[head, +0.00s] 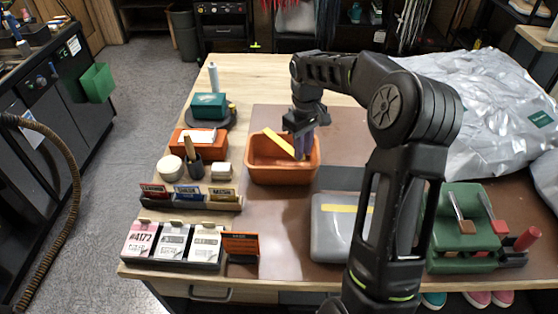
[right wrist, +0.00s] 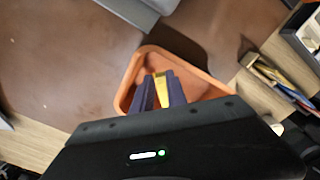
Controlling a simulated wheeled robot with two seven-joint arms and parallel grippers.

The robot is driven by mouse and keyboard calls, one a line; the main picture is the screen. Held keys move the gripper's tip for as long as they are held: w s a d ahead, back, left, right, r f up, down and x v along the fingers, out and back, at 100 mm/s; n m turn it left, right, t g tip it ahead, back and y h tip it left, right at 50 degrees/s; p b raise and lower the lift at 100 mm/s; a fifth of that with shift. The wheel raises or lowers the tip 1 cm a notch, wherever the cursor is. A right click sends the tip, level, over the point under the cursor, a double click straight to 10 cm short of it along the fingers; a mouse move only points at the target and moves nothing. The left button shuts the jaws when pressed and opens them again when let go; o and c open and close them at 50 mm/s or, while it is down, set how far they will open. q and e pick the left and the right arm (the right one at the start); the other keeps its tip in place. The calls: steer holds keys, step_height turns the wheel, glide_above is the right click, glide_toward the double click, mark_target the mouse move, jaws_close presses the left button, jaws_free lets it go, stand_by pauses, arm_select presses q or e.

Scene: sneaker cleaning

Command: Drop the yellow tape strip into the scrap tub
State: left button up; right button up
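The yellow tape strip (head: 278,141) is held at a slant above the scrap tub, an orange open tub (head: 280,178) on the table. My right gripper (head: 303,150) points down over the right part of the tub, its purple fingers shut on one end of the strip. In the right wrist view the strip (right wrist: 161,92) shows between the two fingers (right wrist: 160,97), and the tub (right wrist: 136,70) lies beneath them. The strip's far end reaches toward the tub's back left rim in the head view. My left gripper is not in view.
A grey case (head: 333,236) with a yellow strip on its lid stands in front of the tub. Left are an orange box (head: 193,146), a brush cup (head: 193,164) and card holders (head: 172,262). A green tool stand (head: 460,256) and silvery sheeting (head: 490,105) are right.

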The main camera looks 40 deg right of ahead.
steer(key=o, duration=0.4)
steer(key=shift+r, duration=0.65)
step_height(320, 180, up, 7)
steer(key=b, duration=0.1)
steer(key=shift+f+b, duration=0.2)
steer(key=shift+b, duration=0.1)
steer(key=shift+f, duration=0.1)
